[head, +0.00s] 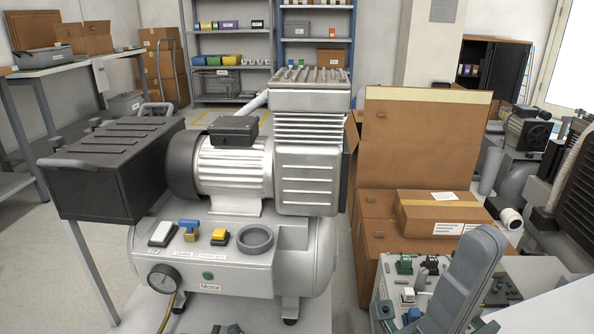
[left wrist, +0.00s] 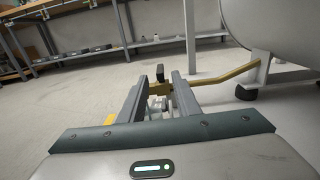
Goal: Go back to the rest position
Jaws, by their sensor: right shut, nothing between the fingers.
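My right gripper (head: 421,276) is low at the right in the head view, partly hidden behind a grey link of my right arm. Its fingers look closed, with nothing seen in them, in front of a panel with small parts. My left gripper (left wrist: 158,92) shows in the left wrist view with its two fingers apart. I cannot tell whether the fingers touch the pipe.
A compressor (head: 235,170) with a motor, gauge (head: 163,279) and tank stands in the middle. A black box (head: 105,175) is at its left. Cardboard boxes (head: 425,140) stand to its right, and more machines (head: 525,130) at far right. Shelves (head: 232,65) line the back. Open floor (head: 70,265) shows at left.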

